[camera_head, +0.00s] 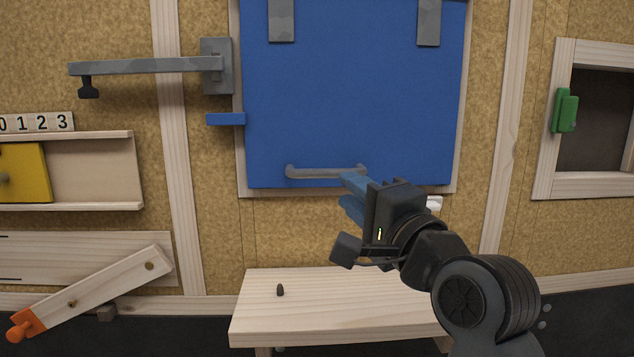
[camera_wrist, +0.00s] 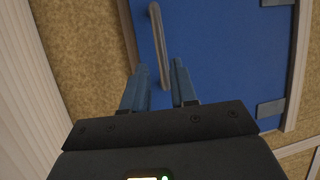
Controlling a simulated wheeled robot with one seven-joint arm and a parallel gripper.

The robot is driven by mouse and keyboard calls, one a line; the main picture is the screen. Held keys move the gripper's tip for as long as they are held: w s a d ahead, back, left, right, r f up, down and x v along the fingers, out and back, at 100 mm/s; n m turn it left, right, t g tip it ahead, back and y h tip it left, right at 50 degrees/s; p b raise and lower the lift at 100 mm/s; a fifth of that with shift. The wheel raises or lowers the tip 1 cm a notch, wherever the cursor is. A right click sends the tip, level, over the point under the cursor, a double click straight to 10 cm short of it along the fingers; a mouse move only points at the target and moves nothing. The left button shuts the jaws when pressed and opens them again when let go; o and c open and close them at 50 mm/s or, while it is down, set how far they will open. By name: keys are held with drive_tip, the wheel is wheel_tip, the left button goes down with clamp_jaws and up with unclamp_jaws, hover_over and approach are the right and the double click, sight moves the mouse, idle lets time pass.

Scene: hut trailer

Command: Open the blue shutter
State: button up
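The blue shutter (camera_head: 350,90) lies flat in its wooden frame on the wall, with grey hinge plates at its top. It also fills much of the wrist view (camera_wrist: 220,50). A grey bar handle (camera_head: 322,173) runs along its bottom edge. My gripper (camera_head: 346,192) is at the handle's right end, with its blue fingers apart. In the wrist view the handle (camera_wrist: 157,40) extends from between the fingers (camera_wrist: 160,72); I cannot tell whether they touch it. A blue tab (camera_head: 226,119) sticks out at the shutter's left edge.
A grey swing arm (camera_head: 145,66) with a black hook is mounted left of the shutter. A wooden bench (camera_head: 335,305) with a small dark peg (camera_head: 280,290) stands below. A framed opening with a green handle (camera_head: 565,111) is at right, a yellow slider (camera_head: 22,172) at left.

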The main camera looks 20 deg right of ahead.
sight(331, 176)
drive_tip(key=shift+p+x, duration=0.5)
drive_tip(key=shift+x, duration=3.4)
drive_tip(key=shift+c, duration=0.2)
clamp_jaws()
